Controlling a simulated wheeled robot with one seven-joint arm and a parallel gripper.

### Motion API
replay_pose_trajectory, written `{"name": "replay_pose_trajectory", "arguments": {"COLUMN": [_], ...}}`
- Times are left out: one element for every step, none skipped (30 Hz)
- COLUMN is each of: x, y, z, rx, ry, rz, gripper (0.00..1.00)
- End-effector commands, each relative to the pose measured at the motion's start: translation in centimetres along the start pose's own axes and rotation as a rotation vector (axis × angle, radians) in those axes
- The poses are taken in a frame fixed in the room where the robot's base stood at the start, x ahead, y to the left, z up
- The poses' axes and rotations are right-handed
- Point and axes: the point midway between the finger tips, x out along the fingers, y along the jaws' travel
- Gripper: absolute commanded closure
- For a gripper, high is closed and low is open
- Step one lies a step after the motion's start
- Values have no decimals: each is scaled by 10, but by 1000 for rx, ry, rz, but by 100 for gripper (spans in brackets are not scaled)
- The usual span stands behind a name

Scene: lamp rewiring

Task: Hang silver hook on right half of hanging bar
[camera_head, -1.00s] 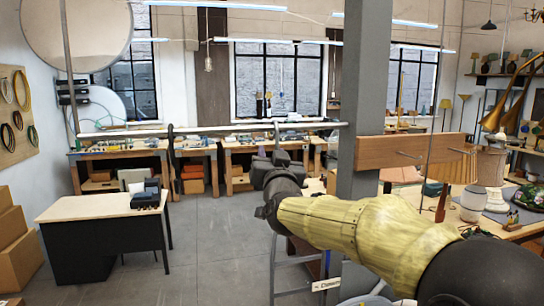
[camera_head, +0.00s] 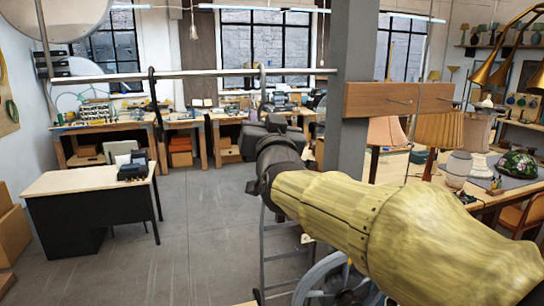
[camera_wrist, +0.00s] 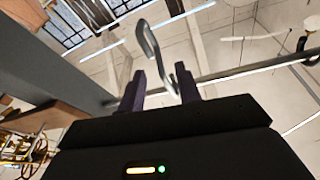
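The hanging bar (camera_head: 205,75) crosses the head view from left to the grey pillar. The silver hook (camera_head: 262,88) has its curved top over the right half of the bar, and its straight part hangs down. My gripper (camera_head: 272,122) is just below the hook, apart from the bar. In the wrist view, the silver hook (camera_wrist: 150,45) shows beyond and between the two fingers, with the bar (camera_wrist: 245,70) behind. My gripper (camera_wrist: 160,88) has its fingers spread and looks open, with nothing clamped between them.
A dark hook (camera_head: 153,95) hangs on the left half of the bar. The grey pillar (camera_head: 352,100) with a wooden board (camera_head: 398,100) stands close right of the bar. A desk (camera_head: 90,180) is at left. Open floor (camera_head: 205,230) lies between.

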Motion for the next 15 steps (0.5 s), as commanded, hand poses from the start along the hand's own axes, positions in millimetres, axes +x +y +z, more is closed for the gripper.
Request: {"name": "replay_pose_trajectory", "arguments": {"x": [-10,-15,-21,-25,-30,-36,-41,-46,-52,-56,-61,-67,-71,-74,-78], "y": [0,0,0,0,0,0,0,-1,0,0,0,0,0,0,0], "z": [3,3,3,3,3,3,3,3,3,3,3,3,2,2,2], "rx": [-3,-3,-3,-3,-3,-3,-3,-4,-3,-3,-3,-3,-2,-2,-1], "ry": [3,4,3,4,3,4,3,3,3,4,3,3,3,3,3], "rz": [-1,-1,-1,-1,-1,-1,-2,-2,-2,-1,-1,-2,-2,-1,-1], "gripper": [66,66,66,66,66,66,66,66,66,66,66,66,66,66,66]}}
